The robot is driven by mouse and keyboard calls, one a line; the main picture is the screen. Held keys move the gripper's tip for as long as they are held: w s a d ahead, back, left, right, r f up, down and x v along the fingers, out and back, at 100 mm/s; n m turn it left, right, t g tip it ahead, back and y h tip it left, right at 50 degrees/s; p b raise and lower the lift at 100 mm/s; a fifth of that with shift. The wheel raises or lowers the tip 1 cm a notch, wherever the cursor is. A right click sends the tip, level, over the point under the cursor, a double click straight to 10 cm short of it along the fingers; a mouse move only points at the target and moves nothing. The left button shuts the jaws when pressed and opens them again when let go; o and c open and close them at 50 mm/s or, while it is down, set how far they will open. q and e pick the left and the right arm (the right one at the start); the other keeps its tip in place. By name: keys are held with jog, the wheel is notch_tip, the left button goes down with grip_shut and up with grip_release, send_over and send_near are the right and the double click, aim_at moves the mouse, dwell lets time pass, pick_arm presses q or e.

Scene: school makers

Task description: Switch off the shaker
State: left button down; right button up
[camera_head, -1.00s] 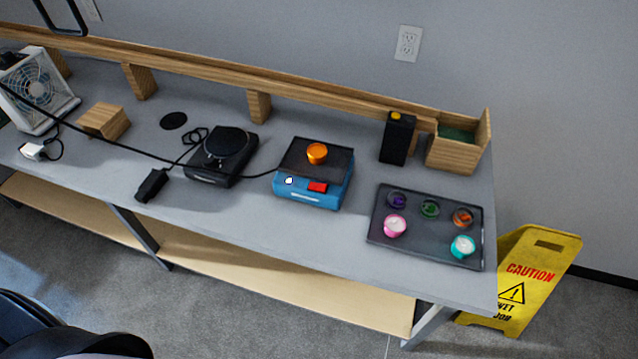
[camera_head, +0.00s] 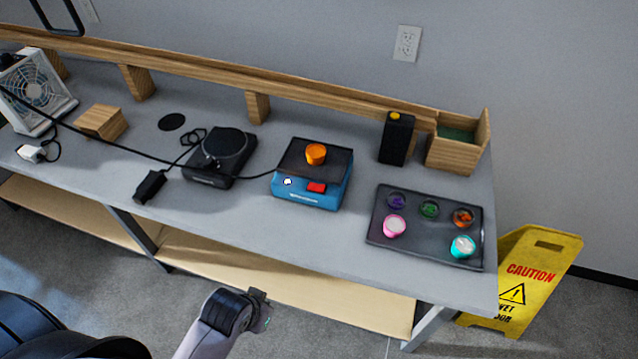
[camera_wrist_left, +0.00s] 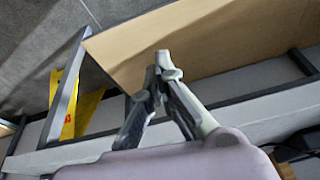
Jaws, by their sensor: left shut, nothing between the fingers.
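The shaker is a blue box (camera_head: 306,192) with a dark top plate, standing on the grey bench in the head view. An orange round item (camera_head: 316,154) sits on its plate. Its front has a red switch (camera_head: 317,188) and a white knob. A black cable runs to it from the left. The shaker is not clearly seen in the left wrist view. My left gripper (camera_wrist_left: 160,72) is shut and empty there, near the bench's lower shelf. In the head view part of an arm of mine shows at the bottom, in front of the bench. My right gripper is not in view.
A dark round-topped device (camera_head: 222,158) stands left of the shaker. A dark tray (camera_head: 410,243) with several small colourful jars lies to its right. A black box (camera_head: 396,138) and a wooden bin (camera_head: 455,154) stand behind. A yellow caution sign (camera_head: 535,270) stands beyond the bench's right end.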

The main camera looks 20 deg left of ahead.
pick_arm(q)
jog(key=w+d+r+n+t, duration=0.2)
jog(key=w+d+r+t, duration=0.2)
jog(key=w+r+t, duration=0.7)
jog(key=w+r, duration=0.8)
jog(key=shift+w+n+h, duration=0.3)
jog(key=shift+h, duration=0.1)
jog(key=p, duration=0.2)
send_over(316, 187)
jog(key=s, duration=0.2)
notch_tip(316, 187, down, 2)
jog(key=f, duration=0.2)
jog(key=d+f, duration=0.1)
jog(key=shift+w+f, duration=0.15)
jog(key=shift+w, duration=0.15)
jog(key=shift+d+f, duration=0.1)
jog(key=shift+f, duration=0.4)
